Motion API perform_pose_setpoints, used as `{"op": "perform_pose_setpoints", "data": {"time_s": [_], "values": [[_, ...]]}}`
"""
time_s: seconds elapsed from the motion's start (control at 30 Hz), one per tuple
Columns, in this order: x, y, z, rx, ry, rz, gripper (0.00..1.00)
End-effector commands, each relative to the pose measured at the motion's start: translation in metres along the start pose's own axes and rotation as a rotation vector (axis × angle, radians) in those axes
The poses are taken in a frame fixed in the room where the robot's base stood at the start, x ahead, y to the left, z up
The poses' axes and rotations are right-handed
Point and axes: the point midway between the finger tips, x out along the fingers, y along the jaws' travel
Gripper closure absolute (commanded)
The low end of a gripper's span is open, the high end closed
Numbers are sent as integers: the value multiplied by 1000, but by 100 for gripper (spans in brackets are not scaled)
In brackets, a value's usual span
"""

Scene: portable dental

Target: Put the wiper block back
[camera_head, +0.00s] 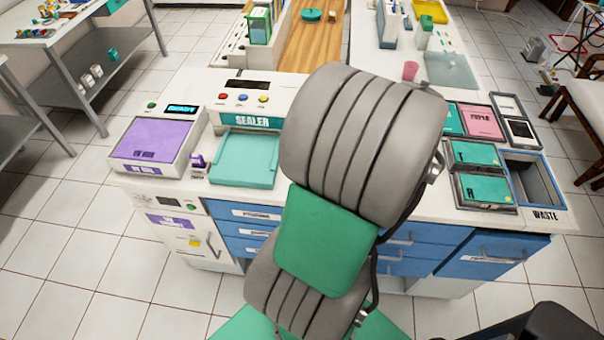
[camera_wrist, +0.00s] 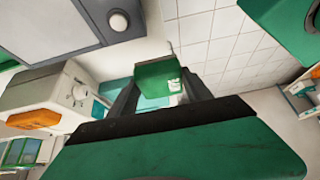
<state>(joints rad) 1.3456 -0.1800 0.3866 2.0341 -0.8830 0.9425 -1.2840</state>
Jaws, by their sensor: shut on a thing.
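In the wrist view my gripper (camera_wrist: 158,92) is shut on a green block with a small white mark on its right side, which looks like the wiper block (camera_wrist: 157,74). One dark finger is on each side of it. In the head view my grey and green arm fills the middle, and neither the gripper nor the held block can be seen there. The place the block belongs cannot be told from these frames.
The head view shows a purple-topped device (camera_head: 148,140), the sealer (camera_head: 255,100) with a teal tray (camera_head: 245,160) in front, and an open waste bin (camera_head: 535,180) at right. A beige device with a knob (camera_wrist: 65,95) is left in the wrist view.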

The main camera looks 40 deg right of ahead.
Motion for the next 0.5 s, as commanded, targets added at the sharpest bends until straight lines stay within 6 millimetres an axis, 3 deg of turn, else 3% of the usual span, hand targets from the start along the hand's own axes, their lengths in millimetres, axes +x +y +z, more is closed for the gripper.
{"op": "perform_pose_setpoints", "data": {"time_s": [0.2, 0.5], "values": [[49, 28, 0, -1, 1, -5, 80], [87, 40, 11, 3, 1, -4, 80]]}}
